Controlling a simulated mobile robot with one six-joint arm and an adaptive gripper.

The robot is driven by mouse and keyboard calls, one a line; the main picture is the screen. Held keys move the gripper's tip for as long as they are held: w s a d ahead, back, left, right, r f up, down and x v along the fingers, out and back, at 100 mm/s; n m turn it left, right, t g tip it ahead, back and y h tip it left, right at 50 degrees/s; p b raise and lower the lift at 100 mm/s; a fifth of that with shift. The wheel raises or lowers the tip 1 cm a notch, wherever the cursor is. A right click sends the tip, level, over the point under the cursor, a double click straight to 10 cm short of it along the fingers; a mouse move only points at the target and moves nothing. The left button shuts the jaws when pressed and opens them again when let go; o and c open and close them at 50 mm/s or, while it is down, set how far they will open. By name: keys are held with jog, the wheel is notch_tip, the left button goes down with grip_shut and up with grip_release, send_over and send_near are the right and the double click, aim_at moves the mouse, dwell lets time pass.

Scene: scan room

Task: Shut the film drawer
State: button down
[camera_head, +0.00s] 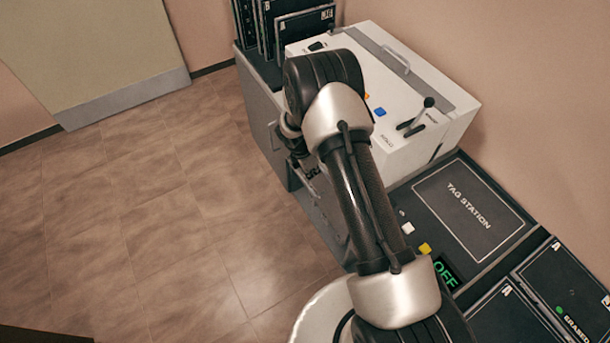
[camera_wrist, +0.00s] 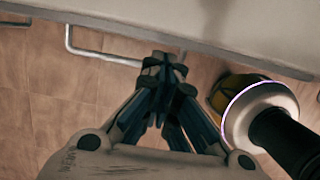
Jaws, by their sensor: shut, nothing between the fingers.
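My gripper (camera_wrist: 165,62) is shut with nothing between its fingers. In the wrist view its fingertips are over the right part of a pale metal bar handle (camera_wrist: 100,56), close to it; I cannot tell whether they touch. The handle stands out from a light grey front (camera_wrist: 225,25), which seems to be the film drawer's. In the head view my gripper (camera_head: 306,172) is low beside the grey cabinet (camera_head: 262,115), partly behind my arm. My arm hides most of the cabinet front there, so how far the drawer stands out cannot be told.
A white machine (camera_head: 400,75) with a lever (camera_head: 420,113) stands on the cabinet, beside a rack of dark film cassettes (camera_head: 300,28). A dark tag station panel (camera_head: 468,207) is to the right, with more cassettes (camera_head: 570,290) nearer. The tiled floor (camera_head: 150,200) on the left is clear.

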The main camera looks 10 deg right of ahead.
jog(key=shift+d, duration=0.1)
jog(key=shift+w+d+r, duration=0.1)
jog(key=shift+w+d, duration=0.1)
jog(key=shift+d, duration=0.4)
jog(key=shift+w+d+r, duration=0.1)
jog(key=shift+w+d, duration=0.1)
jog(key=shift+d, duration=0.35)
jog(key=s+a+r+p, duration=0.2)
jog(key=a+r+p, duration=0.2)
jog(key=a+r, duration=0.3)
jog(key=shift+d+v, duration=0.25)
jog(key=shift+v, duration=0.95)
jog(key=shift+r, duration=0.1)
